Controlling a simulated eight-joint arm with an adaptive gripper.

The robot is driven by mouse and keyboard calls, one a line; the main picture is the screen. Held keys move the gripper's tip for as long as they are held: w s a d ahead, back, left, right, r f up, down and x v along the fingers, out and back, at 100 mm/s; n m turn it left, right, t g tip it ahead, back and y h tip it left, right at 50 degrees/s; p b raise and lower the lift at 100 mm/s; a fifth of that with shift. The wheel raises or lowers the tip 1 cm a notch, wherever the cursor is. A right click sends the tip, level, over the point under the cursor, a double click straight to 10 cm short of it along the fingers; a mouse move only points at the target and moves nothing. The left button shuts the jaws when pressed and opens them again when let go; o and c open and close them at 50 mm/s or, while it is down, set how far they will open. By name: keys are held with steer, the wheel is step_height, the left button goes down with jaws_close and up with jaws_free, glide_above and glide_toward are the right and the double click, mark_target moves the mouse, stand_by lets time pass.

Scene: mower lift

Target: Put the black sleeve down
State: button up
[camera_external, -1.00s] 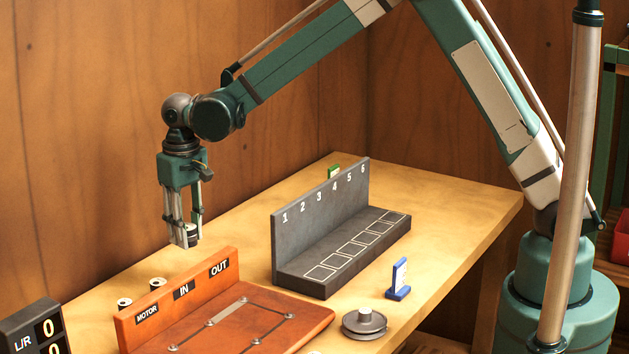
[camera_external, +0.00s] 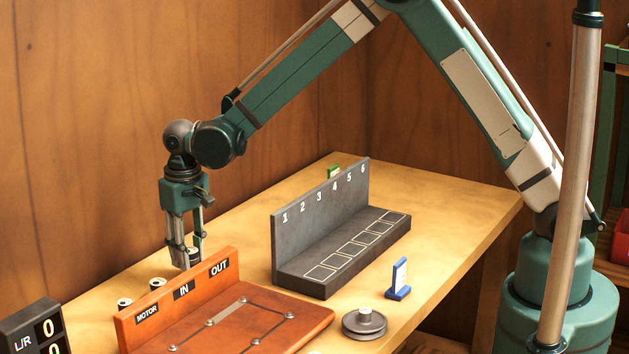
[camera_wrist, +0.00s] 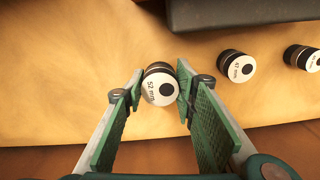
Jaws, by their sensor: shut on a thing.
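The black sleeve (camera_wrist: 159,85) has a white end face marked "52 mm" and sits between my fingertips in the wrist view. My gripper (camera_wrist: 158,92) is shut on it, one green-padded finger on each side. In the external view my gripper (camera_external: 188,258) points straight down just behind the orange-brown board (camera_external: 225,262), low by the table (camera_external: 455,205). The sleeve (camera_external: 194,254) shows partly between the fingers there. Its lower end is hidden behind the board's upright edge, so I cannot tell whether it touches the table.
Two similar sleeves, one marked "47 mm" (camera_wrist: 236,66) and another (camera_wrist: 303,58), stand in a row beside the held one. The board is labelled MOTOR, IN, OUT. A grey rack (camera_external: 330,285) numbered 1 to 6 has empty outlined squares. A pulley (camera_external: 364,324) lies in front.

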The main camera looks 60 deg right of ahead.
mark_target(192, 264)
steer(key=shift+f, duration=1.6)
steer(key=shift+f, duration=0.1)
steer(key=o, duration=1.2)
step_height(192, 264, up, 12)
steer(key=shift+r, duration=0.15)
steer(key=shift+r, duration=0.1)
